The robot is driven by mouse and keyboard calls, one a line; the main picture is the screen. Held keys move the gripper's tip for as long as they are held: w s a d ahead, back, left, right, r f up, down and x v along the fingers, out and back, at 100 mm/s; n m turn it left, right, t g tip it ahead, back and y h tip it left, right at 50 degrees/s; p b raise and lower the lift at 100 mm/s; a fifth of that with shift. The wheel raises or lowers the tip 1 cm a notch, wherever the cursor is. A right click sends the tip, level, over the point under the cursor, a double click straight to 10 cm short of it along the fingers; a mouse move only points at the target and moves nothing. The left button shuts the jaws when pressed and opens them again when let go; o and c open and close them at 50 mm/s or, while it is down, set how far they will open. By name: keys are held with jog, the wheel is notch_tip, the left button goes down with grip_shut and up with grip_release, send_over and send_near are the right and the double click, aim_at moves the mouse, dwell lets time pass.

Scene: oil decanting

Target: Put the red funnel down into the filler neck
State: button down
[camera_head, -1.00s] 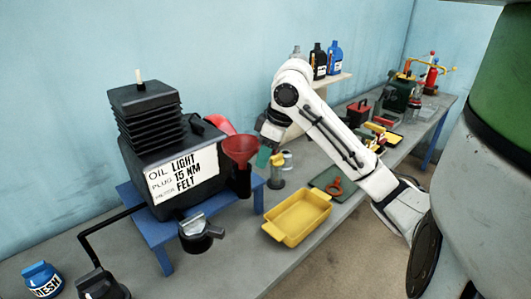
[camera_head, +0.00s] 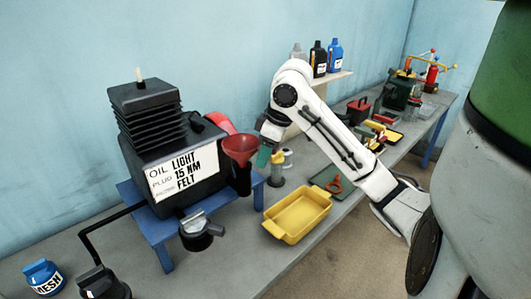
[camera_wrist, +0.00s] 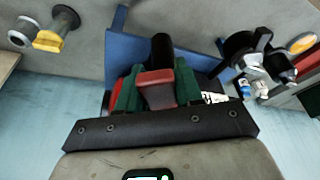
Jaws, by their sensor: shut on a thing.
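The red funnel (camera_head: 240,147) is upright at the right side of the black engine block, its wide mouth facing up. It sits directly over a black upright tube, which looks like the filler neck (camera_head: 242,183). The funnel's spout is hidden, so I cannot tell whether it is inside the neck or just above it. My gripper (camera_head: 264,157) is at the funnel's right side. In the wrist view its green fingers (camera_wrist: 157,88) are shut on a red part of the funnel (camera_wrist: 155,92). The black tube (camera_wrist: 161,48) shows just beyond them.
The engine block (camera_head: 165,150) stands on a blue stand (camera_head: 158,230). A yellow tray (camera_head: 297,216) is in front on the grey bench. A small yellow-based jar (camera_head: 277,170) is close right of my gripper.

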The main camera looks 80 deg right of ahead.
jog(key=shift+f+b, duration=0.6)
jog(key=shift+f, duration=0.4)
jog(key=c, duration=0.7)
grip_release()
jog(key=shift+o, duration=0.2)
jog(key=v, duration=1.1)
jog(key=shift+w+f, duration=0.1)
